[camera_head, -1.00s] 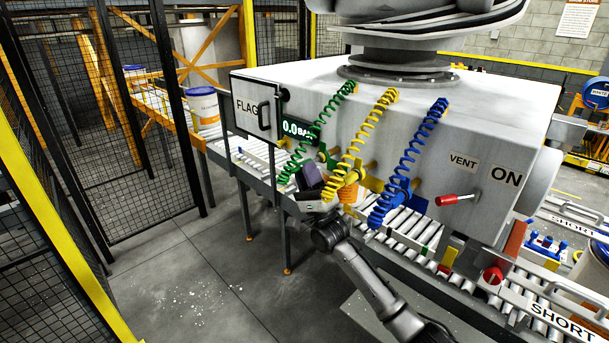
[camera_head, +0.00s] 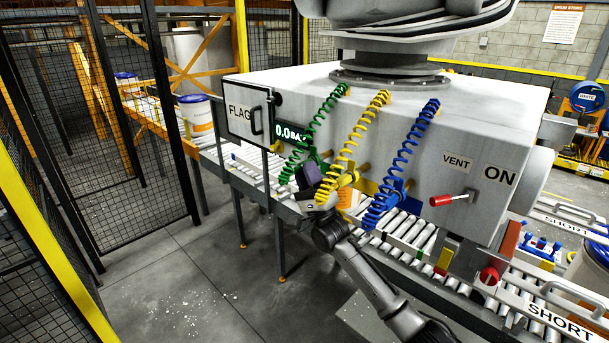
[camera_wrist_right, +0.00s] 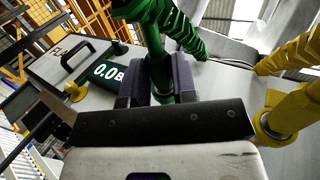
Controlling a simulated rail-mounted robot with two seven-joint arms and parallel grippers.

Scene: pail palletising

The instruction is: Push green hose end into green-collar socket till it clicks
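The green coiled hose (camera_head: 316,122) hangs from the top of the grey machine. Its green end (camera_wrist_right: 160,82) sits between the two purple-grey finger pads of my right gripper (camera_wrist_right: 160,88), which look closed on it in the right wrist view. In the head view my right gripper (camera_head: 311,178) is close to the machine's front face, below the pressure display (camera_head: 286,134), which reads 0.0. I cannot make out the green-collar socket clearly; the gripper and hose cover that area. My left gripper is in neither view.
A yellow hose (camera_head: 352,140) and a blue hose (camera_head: 405,150) hang just right of my gripper. A red-handled lever (camera_head: 450,199) sits beside the VENT label. A roller conveyor (camera_head: 400,236) runs below. The floor at the left front is clear.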

